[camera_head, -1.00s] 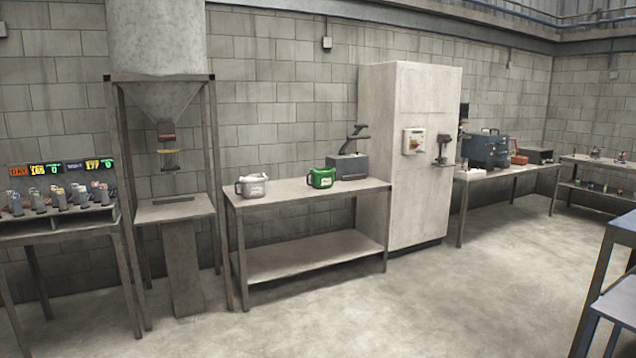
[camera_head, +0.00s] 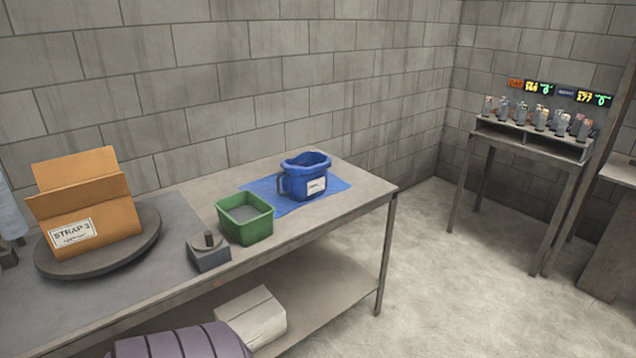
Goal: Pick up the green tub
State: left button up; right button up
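A green tub (camera_head: 262,230), square and open-topped with a grey inside, stands upright near the front edge of a grey workbench (camera_head: 345,207). It sits between a small grey block with a dark knob (camera_head: 208,252) on its left and a blue jug (camera_head: 300,178) on its right. Neither of my grippers shows in the head view.
The blue jug stands on a blue mat (camera_head: 256,186). At left an open cardboard box (camera_head: 112,215) labelled STRAP 3 rests on a round dark turntable (camera_head: 140,243). A pale box (camera_head: 262,310) lies on the lower shelf. Floor (camera_head: 440,290) is clear to the right.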

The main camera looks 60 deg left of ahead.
aim_at(244, 216)
jog(key=u, duration=2.3)
